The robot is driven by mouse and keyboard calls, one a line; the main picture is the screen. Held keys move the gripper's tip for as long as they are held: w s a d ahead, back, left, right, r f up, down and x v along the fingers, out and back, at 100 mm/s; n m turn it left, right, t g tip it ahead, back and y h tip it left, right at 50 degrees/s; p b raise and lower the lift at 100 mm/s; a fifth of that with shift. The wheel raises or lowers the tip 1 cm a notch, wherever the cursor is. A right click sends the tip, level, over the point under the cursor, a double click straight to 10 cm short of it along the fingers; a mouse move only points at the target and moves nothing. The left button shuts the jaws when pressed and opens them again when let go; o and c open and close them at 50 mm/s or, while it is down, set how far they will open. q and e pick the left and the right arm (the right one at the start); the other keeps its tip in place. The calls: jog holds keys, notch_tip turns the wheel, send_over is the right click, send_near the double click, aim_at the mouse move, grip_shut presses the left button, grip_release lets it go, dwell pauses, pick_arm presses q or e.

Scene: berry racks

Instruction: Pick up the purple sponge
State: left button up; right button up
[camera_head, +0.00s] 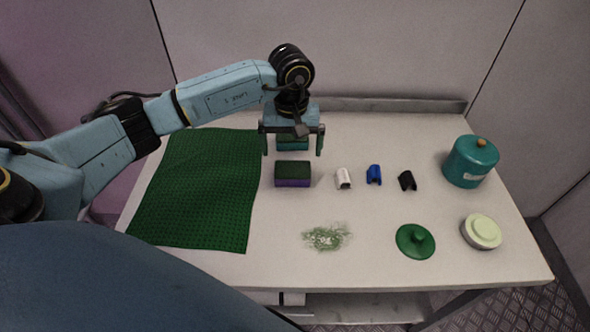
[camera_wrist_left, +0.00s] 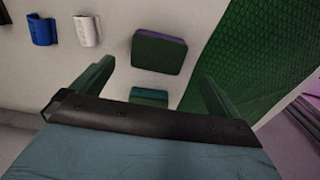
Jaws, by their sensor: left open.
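The purple sponge (camera_head: 293,182) lies on the table with a dark green top and a purple side. In the left wrist view it (camera_wrist_left: 160,53) lies ahead of the fingertips, apart from them. My left gripper (camera_head: 292,154) is open, pointing down, just behind the purple sponge in the head view. A second sponge, teal with a dark green top (camera_head: 292,144), shows between its fingers and is partly hidden by the gripper. In the left wrist view the teal sponge (camera_wrist_left: 148,97) also shows between the fingers. My right gripper is not in view.
A green mat (camera_head: 200,190) lies left of the sponges. White (camera_head: 343,179), blue (camera_head: 374,175) and black (camera_head: 407,181) small pieces lie to the right. A teal canister (camera_head: 468,165), green lid (camera_head: 415,241), pale round container (camera_head: 482,232) and green crumbs (camera_head: 326,237) are also on the table.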

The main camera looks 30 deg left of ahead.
aim_at(292, 168)
pick_arm(q)
notch_tip(292, 168, down, 3)
jog(key=shift+r, duration=0.1)
jog(key=shift+f, duration=1)
jog(key=f, duration=0.3)
jog(key=shift+w+a+f, duration=0.1)
jog(key=shift+w+f, duration=0.2)
jog(key=shift+w, duration=0.05)
jog(key=shift+f, duration=0.2)
jog(key=shift+c, duration=0.4)
jog(key=c, duration=0.8)
